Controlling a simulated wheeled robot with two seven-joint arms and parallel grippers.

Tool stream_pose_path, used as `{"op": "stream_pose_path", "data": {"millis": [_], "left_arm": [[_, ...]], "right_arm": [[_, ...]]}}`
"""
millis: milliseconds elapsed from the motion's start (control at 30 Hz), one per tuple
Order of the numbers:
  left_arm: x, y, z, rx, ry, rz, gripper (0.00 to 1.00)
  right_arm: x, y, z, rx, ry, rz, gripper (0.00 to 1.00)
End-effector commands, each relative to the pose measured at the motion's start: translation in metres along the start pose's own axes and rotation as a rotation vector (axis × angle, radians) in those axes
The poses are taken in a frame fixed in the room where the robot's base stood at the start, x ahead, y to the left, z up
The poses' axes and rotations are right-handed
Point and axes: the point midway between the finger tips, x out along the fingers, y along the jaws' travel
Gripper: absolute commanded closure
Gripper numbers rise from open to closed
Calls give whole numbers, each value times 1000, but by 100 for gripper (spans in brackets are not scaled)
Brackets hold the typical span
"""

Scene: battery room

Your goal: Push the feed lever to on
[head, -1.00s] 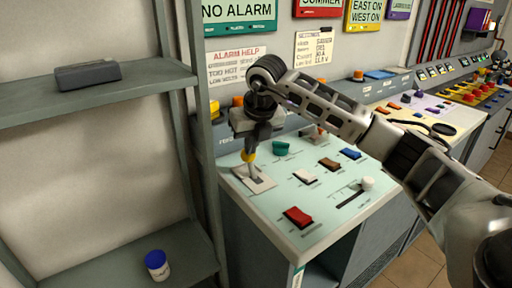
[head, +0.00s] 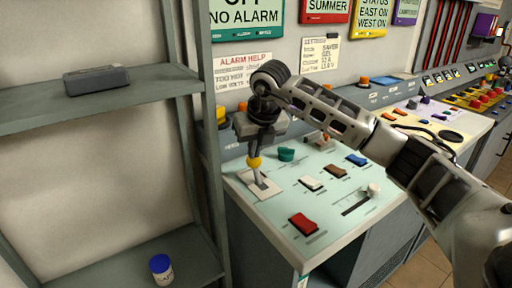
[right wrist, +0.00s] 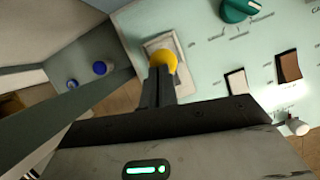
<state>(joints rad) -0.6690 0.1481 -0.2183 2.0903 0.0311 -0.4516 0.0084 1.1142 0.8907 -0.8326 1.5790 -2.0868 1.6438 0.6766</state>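The feed lever has a yellow knob (head: 254,162) on a grey shaft that rises from a pale plate (head: 266,188) at the left of the sloped panel. The shaft stands nearly upright in the head view. My right gripper (head: 256,148) points down at the knob from above. In the right wrist view the dark fingers (right wrist: 158,88) lie close together, and the yellow knob (right wrist: 163,57) is at their tips. They look to be touching it, but I cannot be sure. My left gripper is not in view.
Next to the lever on the panel are a teal rotary knob (head: 286,154), rocker switches including a red one (head: 303,225), and a slider with a white knob (head: 374,190). A grey shelf rack (head: 120,83) stands close on the left, holding a blue-lidded jar (head: 161,268).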

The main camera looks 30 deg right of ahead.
Motion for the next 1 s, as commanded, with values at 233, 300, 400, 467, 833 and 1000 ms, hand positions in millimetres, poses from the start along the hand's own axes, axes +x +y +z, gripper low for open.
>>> {"op": "stream_pose_path", "data": {"millis": [233,300,400,467,833,1000], "left_arm": [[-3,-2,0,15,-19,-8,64],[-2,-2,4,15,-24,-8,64],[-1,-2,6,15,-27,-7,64],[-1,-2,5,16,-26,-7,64],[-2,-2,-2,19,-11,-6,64],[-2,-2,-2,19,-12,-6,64]], "right_arm": [[-38,15,-2,-13,-4,9,100],[-51,18,10,-15,-4,10,100],[-68,21,26,-16,-3,8,100],[-76,22,34,-14,-3,8,100],[-102,27,56,-16,1,6,100],[-102,26,57,-16,1,5,100]]}}
